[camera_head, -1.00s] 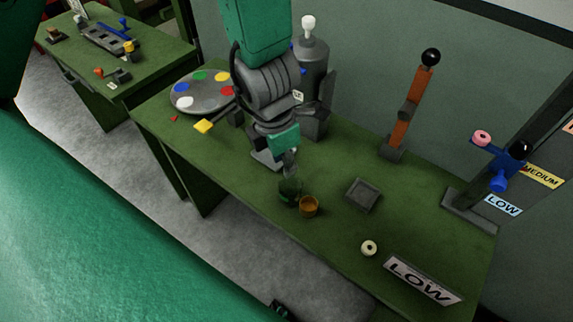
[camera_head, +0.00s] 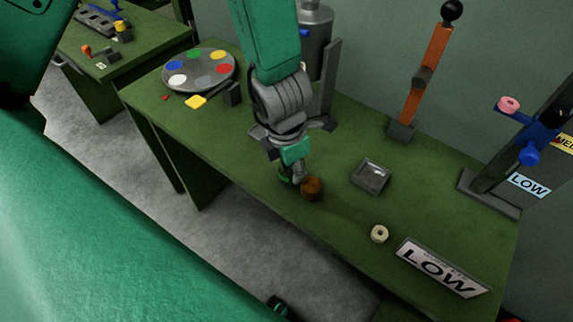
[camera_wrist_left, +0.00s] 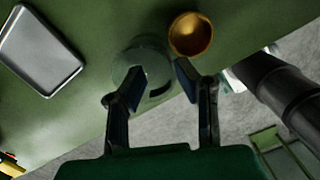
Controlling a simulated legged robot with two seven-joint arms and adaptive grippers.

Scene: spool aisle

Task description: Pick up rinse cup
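A dark green cup (camera_head: 286,178) stands on the green bench, partly hidden by my left gripper (camera_head: 293,175) in the head view. In the left wrist view the green cup (camera_wrist_left: 145,62) shows from above, with my left gripper's fingers (camera_wrist_left: 159,72) apart and overlapping its near side. I cannot tell whether they touch it. An amber cup (camera_head: 312,189) stands close beside the green one; it also shows in the left wrist view (camera_wrist_left: 190,35), just beyond the right fingertip. Which cup is the rinse cup is not marked.
A small grey tray (camera_head: 371,176) and a cream ring (camera_head: 379,234) lie right of the cups, near a LOW sign (camera_head: 441,270). A paint palette (camera_head: 199,71) lies at the left. An orange post (camera_head: 423,80) stands behind.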

